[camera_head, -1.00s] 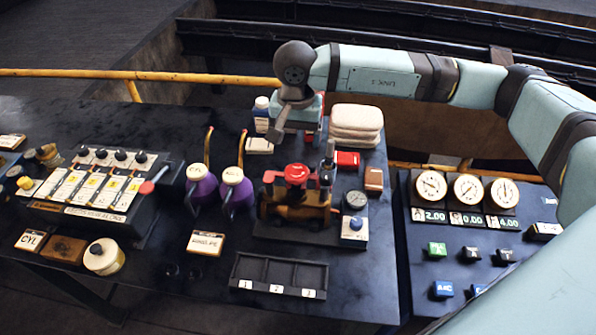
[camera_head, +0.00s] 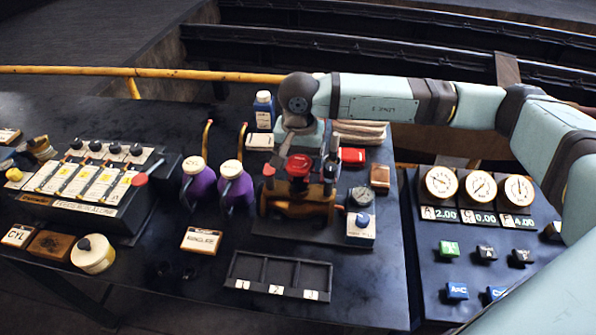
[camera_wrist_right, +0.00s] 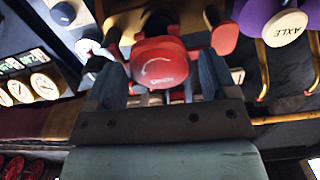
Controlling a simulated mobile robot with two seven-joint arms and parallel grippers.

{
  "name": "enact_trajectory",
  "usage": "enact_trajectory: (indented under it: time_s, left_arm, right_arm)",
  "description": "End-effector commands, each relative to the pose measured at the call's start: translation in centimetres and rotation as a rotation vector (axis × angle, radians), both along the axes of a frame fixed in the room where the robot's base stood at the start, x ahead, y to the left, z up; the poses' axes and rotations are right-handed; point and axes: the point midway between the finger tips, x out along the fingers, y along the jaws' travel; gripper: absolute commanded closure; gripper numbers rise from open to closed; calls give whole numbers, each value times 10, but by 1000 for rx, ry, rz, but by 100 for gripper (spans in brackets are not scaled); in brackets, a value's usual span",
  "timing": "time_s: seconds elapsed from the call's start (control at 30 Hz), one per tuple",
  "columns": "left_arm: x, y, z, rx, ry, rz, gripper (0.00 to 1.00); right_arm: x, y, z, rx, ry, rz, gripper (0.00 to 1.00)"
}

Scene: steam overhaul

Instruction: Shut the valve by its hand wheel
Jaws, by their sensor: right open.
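The red hand wheel (camera_head: 299,165) sits on top of the brass valve body (camera_head: 300,206) in the middle of the bench. In the right wrist view the wheel (camera_wrist_right: 160,62) shows a white curved arrow on its red cap. My right gripper (camera_head: 306,158) is over the wheel, coming from behind and above. Its open fingers (camera_wrist_right: 163,80) stand one on each side of the red cap, with gaps visible. Whether either finger touches the wheel's rim I cannot tell. My left gripper is out of view.
Purple oil cans (camera_head: 236,188) stand close left of the valve, and a small dial (camera_head: 361,197) close right. A compartment tray (camera_head: 277,275) lies in front. A blue bottle (camera_head: 263,110) and folded cloths (camera_head: 360,132) are behind. A gauge panel (camera_head: 480,215) is at right.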

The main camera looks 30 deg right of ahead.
Motion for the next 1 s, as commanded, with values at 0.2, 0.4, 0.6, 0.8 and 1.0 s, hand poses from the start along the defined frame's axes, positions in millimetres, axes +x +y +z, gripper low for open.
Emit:
enact_trajectory:
  time_s: [0.2,0.4,0.6,0.8,1.0]
  left_arm:
    - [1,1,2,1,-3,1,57]
    - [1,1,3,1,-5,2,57]
    - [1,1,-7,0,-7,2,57]
    - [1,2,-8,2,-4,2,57]
    - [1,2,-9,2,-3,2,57]
  right_arm:
    - [0,0,1,0,0,0,30]
    - [0,0,1,1,-1,-1,64]
    - [0,0,-1,1,-1,-140,64]
    - [0,0,1,0,0,-189,73]
    - [0,0,1,0,0,-187,7]
